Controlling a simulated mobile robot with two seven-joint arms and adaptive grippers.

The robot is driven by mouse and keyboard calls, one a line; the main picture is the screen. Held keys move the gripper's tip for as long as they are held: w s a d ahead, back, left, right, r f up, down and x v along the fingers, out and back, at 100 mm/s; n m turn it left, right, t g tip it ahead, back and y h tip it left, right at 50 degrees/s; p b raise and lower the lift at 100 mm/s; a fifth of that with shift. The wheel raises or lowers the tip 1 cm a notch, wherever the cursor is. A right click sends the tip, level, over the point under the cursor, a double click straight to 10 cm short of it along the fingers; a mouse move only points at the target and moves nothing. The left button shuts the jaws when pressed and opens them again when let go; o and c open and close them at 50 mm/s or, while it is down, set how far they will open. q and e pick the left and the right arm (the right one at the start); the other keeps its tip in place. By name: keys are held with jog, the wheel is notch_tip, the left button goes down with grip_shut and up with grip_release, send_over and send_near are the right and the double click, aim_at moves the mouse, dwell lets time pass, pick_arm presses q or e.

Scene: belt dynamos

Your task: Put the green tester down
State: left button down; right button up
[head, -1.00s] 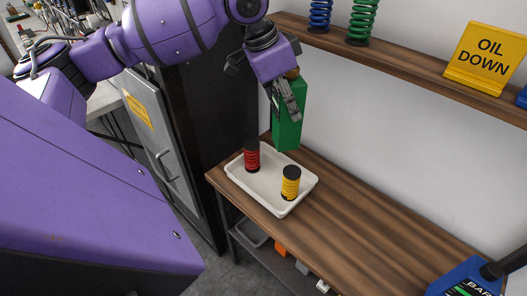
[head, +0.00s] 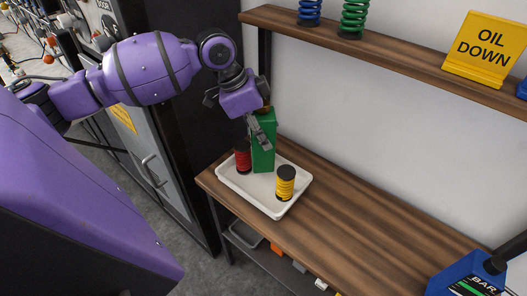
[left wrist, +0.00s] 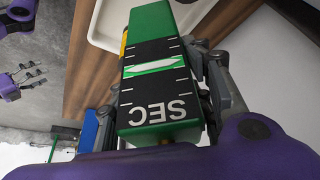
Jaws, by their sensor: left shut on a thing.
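The green tester (head: 264,148) is an upright green block over the back part of the white tray (head: 250,201). I cannot tell whether its base touches the tray. My left gripper (head: 259,131) is shut on its upper part. In the left wrist view the tester (left wrist: 154,72) shows a black face with a scale and the letters SEC, between the fingers. A red spool (head: 243,161) and a yellow spool (head: 285,183) stand in the tray beside it. My right gripper (left wrist: 36,76) shows small at the left wrist view's left edge, fingers apart and empty.
The tray lies at the left end of a wooden bench (head: 370,234); the bench right of it is clear. A blue device (head: 467,277) sits at the right. A shelf (head: 400,60) above holds springs and a yellow OIL DOWN sign (head: 484,48). A dark cabinet stands left.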

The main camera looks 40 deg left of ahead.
aim_at(263, 151)
pick_arm(q)
jog(key=shift+w+f, duration=0.1)
jog(key=shift+f, duration=3.35)
jog(key=shift+d, duration=0.1)
jog(key=c, duration=0.9)
grip_release()
jog(key=shift+f, duration=0.2)
jog(key=shift+r, duration=0.15)
jog(key=p+v, duration=0.1)
jog(key=v, duration=1.1)
jog(key=shift+d, duration=0.1)
